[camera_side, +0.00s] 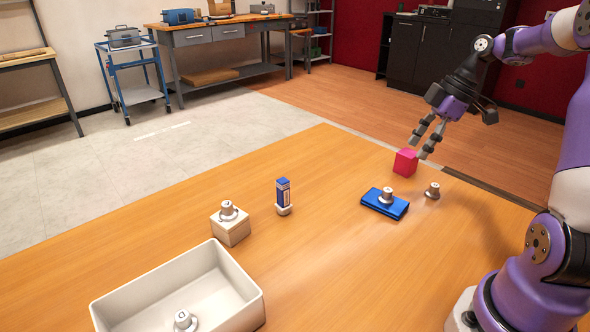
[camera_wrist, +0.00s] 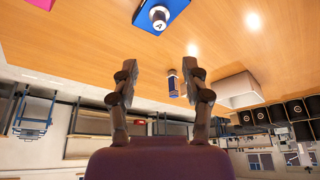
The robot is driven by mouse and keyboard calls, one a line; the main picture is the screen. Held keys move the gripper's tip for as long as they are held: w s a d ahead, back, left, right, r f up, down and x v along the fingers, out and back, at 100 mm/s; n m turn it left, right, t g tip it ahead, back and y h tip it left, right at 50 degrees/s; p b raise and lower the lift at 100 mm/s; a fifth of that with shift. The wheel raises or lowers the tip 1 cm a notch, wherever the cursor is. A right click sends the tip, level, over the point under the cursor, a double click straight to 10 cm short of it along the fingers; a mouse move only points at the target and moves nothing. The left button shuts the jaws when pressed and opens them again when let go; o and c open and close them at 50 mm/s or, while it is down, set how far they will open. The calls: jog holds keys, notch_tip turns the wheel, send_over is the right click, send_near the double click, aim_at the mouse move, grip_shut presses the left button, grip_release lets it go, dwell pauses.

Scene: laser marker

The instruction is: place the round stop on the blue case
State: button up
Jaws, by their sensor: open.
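A similar stop (camera_side: 432,191) stands on the table just right of the case. My gripper (camera_side: 419,149) is open and empty, above and behind the case, with its fingers near the pink cube in the side view. Its two spread fingers (camera_wrist: 160,72) hold nothing in the wrist view.
The pink cube (camera_side: 405,162) stands behind the case. A blue-and-white upright item (camera_side: 283,195) stands mid-table. A pale block (camera_side: 231,230) bears another stop (camera_side: 228,210). A white bin (camera_side: 247,287) at the front left holds one more (camera_side: 184,320).

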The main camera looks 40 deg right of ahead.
jog(key=w+a+r+m+h, duration=0.1)
jog(key=a+r+m+h, duration=0.2)
jog(key=a, duration=0.7)
jog(key=s+a+m+t, duration=0.2)
jog(key=s+a+m, duration=0.4)
jog(key=a, duration=0.2)
jog(key=shift+s+a+r, duration=0.2)
jog(key=shift+s+a, duration=0.05)
jog(key=shift+s, duration=0.15)
